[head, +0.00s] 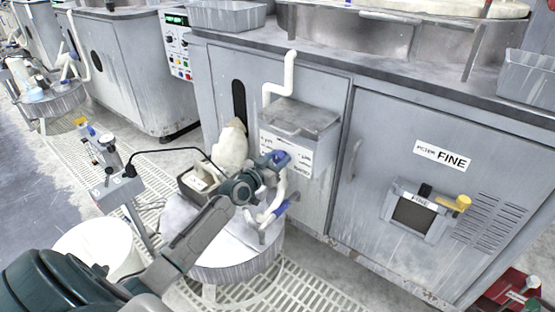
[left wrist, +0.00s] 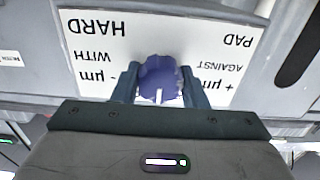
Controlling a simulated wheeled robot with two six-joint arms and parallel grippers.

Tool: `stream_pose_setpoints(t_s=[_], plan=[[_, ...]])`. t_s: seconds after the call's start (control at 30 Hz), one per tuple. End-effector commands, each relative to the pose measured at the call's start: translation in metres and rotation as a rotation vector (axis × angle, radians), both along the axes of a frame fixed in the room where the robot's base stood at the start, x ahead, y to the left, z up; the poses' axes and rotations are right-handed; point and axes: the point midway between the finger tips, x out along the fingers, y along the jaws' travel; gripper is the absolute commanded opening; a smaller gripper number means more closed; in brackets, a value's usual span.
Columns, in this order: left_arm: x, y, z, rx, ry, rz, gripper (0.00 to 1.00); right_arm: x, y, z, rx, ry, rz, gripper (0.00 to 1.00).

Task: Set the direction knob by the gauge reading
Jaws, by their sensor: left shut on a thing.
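The direction knob (left wrist: 160,72) is blue-purple and sits on a white label plate (left wrist: 85,30) on the cabinet front. My left gripper (left wrist: 160,88) is shut on the knob, one finger on each side. A white mark on the knob points to the bottom of the upside-down left wrist view, between "WITH - µm" and "AGAINST + µm". The plate also reads "HARD PAD". In the head view the left gripper (head: 272,163) and the blue knob (head: 280,156) are at the plate, partly hidden by the wrist. A gauge-like instrument (head: 110,160) stands at left; its reading is not legible.
A round stool-like stand (head: 238,268) below my arm carries a small open box (head: 190,192) and a pale sack (head: 231,147). A "FINE" panel (head: 415,212) with a yellow handle (head: 455,202) is on the right cabinet door. A black cable (head: 165,150) loops at left.

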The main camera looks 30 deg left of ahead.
Motion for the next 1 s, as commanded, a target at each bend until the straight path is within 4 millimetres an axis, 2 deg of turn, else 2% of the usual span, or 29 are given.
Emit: stream_pose_setpoints(t_s=[0.33, 1.0], plan=[[-0.0002, -0.0001, -0.0001, -0.122, 0.010, 0.000, 0.16, -0.0008, -0.0003, 0.0004, -0.004, 0.008, 0.002, 0.36], [-0.0004, 0.0000, -0.0006, -0.648, 0.053, 0.001, 0.16, -0.0023, -0.0032, 0.0037, -0.035, 0.068, 0.017, 0.36]])
